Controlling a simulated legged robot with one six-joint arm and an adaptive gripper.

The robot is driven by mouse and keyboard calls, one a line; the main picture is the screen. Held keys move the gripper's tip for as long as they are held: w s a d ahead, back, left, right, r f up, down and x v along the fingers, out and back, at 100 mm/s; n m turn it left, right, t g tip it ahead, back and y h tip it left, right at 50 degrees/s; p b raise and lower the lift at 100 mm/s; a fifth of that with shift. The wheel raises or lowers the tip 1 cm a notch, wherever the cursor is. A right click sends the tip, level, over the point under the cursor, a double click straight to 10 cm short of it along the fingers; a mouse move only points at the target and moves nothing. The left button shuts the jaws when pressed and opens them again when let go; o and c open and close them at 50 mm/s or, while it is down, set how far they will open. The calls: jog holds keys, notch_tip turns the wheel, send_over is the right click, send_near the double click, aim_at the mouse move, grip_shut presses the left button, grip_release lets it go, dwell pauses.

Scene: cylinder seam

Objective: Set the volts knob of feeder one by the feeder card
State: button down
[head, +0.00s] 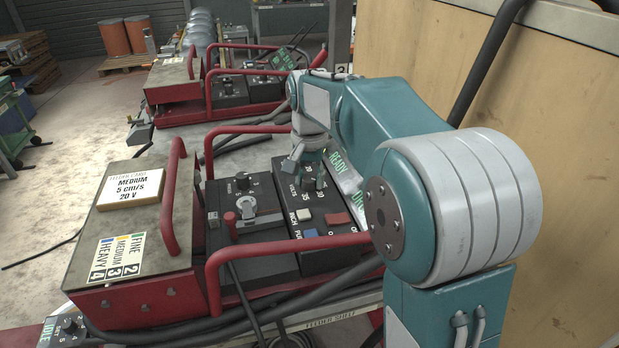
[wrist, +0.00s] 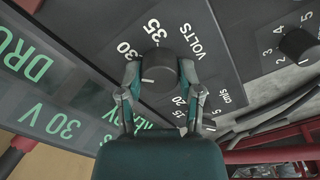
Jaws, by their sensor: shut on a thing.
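The volts knob (wrist: 163,70) is a black round knob on a dark panel marked VOLTS. My gripper (wrist: 160,82) is shut on it, one finger on each side. The knob's white mark points to the lower left; the number there is hidden, while 30 and 35 show above. The green display (wrist: 50,110) reads 30 V. In the head view my gripper (head: 309,160) reaches down to the knob (head: 309,184). The feeder card (head: 130,187) lies on the near red feeder's top and reads MEDIUM, 5 cm/s, 20 V.
A coloured legend (head: 118,257) lists FINE 2, MEDIUM 3, HEAVY 4. Red guard rails (head: 279,243) flank the feeder. A second feeder (head: 250,90) stands behind; a wooden panel is at right.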

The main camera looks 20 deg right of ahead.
jog(key=n, duration=0.5)
jog(key=shift+f+n, duration=0.15)
jog(key=shift+n, duration=0.15)
jog(key=n, duration=1)
jog(key=shift+n, duration=0.4)
jog(key=n, duration=0.4)
jog(key=shift+n, duration=0.4)
jog(key=shift+c, duration=1.3)
grip_release()
